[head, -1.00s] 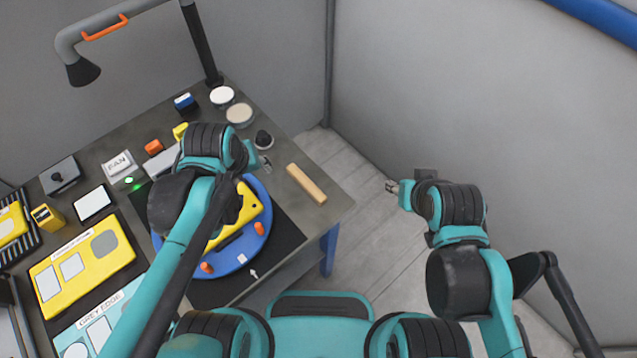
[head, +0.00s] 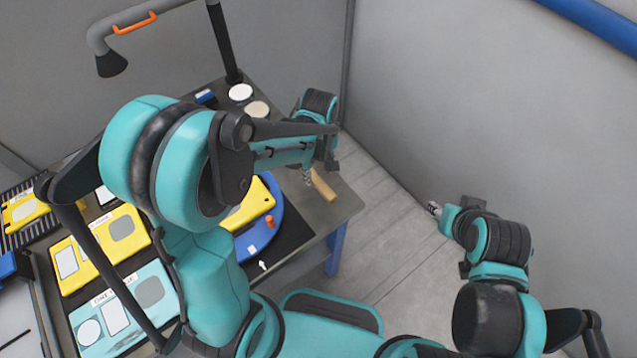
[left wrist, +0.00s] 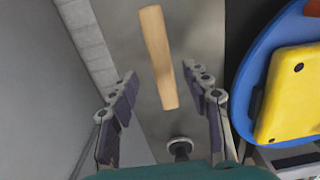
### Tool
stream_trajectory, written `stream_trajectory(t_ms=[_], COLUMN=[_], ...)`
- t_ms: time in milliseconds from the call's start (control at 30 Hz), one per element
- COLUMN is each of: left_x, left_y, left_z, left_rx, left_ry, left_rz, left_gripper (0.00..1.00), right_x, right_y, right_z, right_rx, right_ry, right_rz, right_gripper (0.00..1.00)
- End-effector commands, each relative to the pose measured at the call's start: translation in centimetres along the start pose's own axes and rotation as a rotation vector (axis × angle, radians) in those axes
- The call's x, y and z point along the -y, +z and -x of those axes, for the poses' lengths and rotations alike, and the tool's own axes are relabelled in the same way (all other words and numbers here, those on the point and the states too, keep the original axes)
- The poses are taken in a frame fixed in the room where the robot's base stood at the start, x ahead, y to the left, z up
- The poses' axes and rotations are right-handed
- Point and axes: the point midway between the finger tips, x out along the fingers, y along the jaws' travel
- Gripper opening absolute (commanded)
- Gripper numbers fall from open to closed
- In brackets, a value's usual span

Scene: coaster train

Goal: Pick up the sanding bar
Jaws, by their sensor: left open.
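The sanding bar, a plain light wooden bar (head: 322,186), lies on the grey table near its right corner; its far end is hidden by my left arm. In the left wrist view the whole bar (left wrist: 157,50) shows, its near end in line between the fingertips. My left gripper (head: 308,176) is open and empty beside the bar in the head view. Its fingers (left wrist: 160,76) are spread on either side of the bar's line; their height above it is hard to judge. My right gripper (head: 434,208) is over the floor, away from the table.
A blue round fixture (head: 262,232) with a yellow part (head: 250,205) sits left of the bar. Two round discs (head: 241,92) are at the back. Yellow and teal trays (head: 125,310) lie at the left. A dark knob (left wrist: 180,146) is close to my left gripper.

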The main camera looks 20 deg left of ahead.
Motion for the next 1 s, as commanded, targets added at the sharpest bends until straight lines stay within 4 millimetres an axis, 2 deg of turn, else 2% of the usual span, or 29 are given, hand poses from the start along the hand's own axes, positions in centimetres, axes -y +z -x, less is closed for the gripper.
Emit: stream_trajectory(t_ms=[33,200,467,600,667,1000], left_x=[0.2,0.2,0.2,0.2,0.2,0.2], left_y=[-0.1,-0.1,-0.1,-0.1,-0.1,-0.1], left_z=[-1.2,-3.1,-3.2,-3.2,-3.2,-3.1], left_rx=[0.0,0.0,0.0,0.0,0.0,-0.001], left_ry=[0.0,0.001,0.001,0.001,0.001,0.001], left_rz=[0.001,-0.001,-0.001,-0.001,-0.001,-0.001], left_gripper=[0.48,0.48,0.48,0.14,0.0,0.0], right_x=[0.0,0.0,0.0,0.0,0.0,0.0], right_y=[0.4,0.8,0.7,0.7,0.7,0.7], right_z=[-0.6,-1.1,-1.0,-1.0,-1.0,-1.0], right_rx=[0.0,0.0,0.0,0.0,0.0,0.0], right_ry=[0.0,0.0,0.0,0.0,0.0,0.0], right_rz=[0.0,0.0,0.0,0.0,0.0,0.0], right_gripper=[0.4,0.4,0.4,0.4,0.4,0.4])
